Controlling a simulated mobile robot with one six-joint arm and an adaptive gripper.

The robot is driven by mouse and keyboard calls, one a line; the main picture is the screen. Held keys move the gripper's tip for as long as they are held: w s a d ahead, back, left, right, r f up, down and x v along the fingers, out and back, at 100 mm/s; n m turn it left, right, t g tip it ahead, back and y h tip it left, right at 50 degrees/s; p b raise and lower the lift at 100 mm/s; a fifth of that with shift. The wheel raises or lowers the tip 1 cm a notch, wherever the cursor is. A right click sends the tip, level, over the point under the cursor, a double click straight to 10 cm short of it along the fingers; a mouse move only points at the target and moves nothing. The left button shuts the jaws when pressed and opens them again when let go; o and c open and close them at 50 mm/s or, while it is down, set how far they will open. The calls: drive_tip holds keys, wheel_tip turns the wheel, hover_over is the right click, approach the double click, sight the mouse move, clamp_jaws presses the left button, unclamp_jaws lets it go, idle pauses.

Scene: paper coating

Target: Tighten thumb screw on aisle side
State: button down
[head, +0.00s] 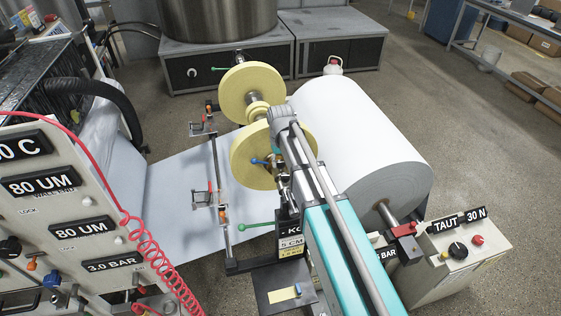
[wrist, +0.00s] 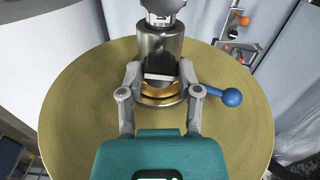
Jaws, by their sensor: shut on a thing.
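In the wrist view, my gripper (wrist: 160,72) has one finger on each side of the metal-and-brass hub piece at the middle of a yellow disc (wrist: 75,120). It is shut on what looks like the thumb screw (wrist: 158,90), partly hidden between the fingers. A lever with a blue ball (wrist: 232,97) sticks out to the right of the fingers. In the head view, my arm reaches to the nearer yellow disc (head: 245,165), and the blue ball (head: 258,161) shows at its face. My arm hides most of the hub there.
A large white paper roll (head: 365,140) lies right of my arm. A second yellow disc (head: 250,88) stands behind on the same shaft. A control box (head: 465,262) marked TAUT 30 N is at the right. A panel (head: 75,210) and red coiled hose (head: 150,255) are at the left.

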idle(0.4)
drive_tip(key=shift+c, duration=1.5)
unclamp_jaws()
drive_tip(key=shift+n, duration=0.3)
